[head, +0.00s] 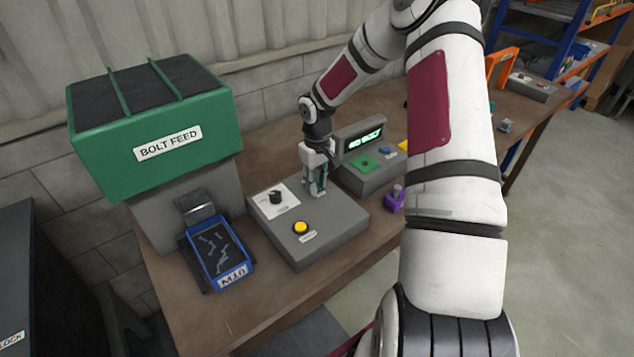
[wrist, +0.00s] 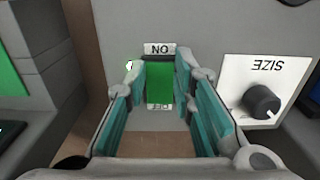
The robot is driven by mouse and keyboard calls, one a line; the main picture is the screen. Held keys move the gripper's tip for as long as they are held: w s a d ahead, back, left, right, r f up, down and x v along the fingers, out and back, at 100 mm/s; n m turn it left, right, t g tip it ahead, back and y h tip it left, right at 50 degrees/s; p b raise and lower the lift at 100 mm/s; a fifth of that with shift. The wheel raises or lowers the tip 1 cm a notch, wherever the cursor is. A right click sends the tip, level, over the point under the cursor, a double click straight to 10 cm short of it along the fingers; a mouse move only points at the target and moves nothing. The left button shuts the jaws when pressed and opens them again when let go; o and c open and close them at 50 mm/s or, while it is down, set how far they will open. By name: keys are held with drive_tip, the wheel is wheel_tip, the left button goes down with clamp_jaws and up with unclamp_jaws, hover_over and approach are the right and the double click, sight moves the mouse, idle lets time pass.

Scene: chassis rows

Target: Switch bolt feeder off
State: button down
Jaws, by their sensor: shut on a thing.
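The bolt feeder (head: 205,147) is a green hopper marked BOLT FEED at the left in the head view. Its grey control box (head: 335,222) stands on the bench to its right. A green switch (wrist: 160,84) on this box shows in the wrist view, between an ON label (wrist: 160,49) and a partly hidden OFF label (wrist: 158,106). My gripper (head: 317,187) reaches down to the box's back part. In the wrist view my gripper (wrist: 161,75) is shut on the green switch, one finger on each side.
A SIZE knob (head: 276,197) and a yellow button (head: 301,227) are on the same box. A blue bin (head: 222,259) marked M10 holds bolts below the hopper. A second box with a lit display (head: 363,140) and a purple object (head: 394,201) stand to the right.

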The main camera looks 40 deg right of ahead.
drive_tip(key=shift+w+f+g+b, duration=0.1)
drive_tip(key=shift+w+g+b, duration=0.5)
drive_tip(key=shift+b, duration=0.6)
drive_tip(key=shift+s+g+b, duration=0.1)
drive_tip(key=shift+g+b, duration=0.5)
drive_tip(key=shift+b, duration=0.1)
drive_tip(key=shift+s+r+g+b, duration=0.1)
drive_tip(key=shift+r+g+b, duration=0.15)
drive_tip(key=shift+g+b, duration=0.05)
drive_tip(key=c, duration=1.4)
unclamp_jaws()
drive_tip(key=shift+o, duration=0.2)
drive_tip(key=shift+r, duration=0.1)
drive_tip(key=v, duration=1.2)
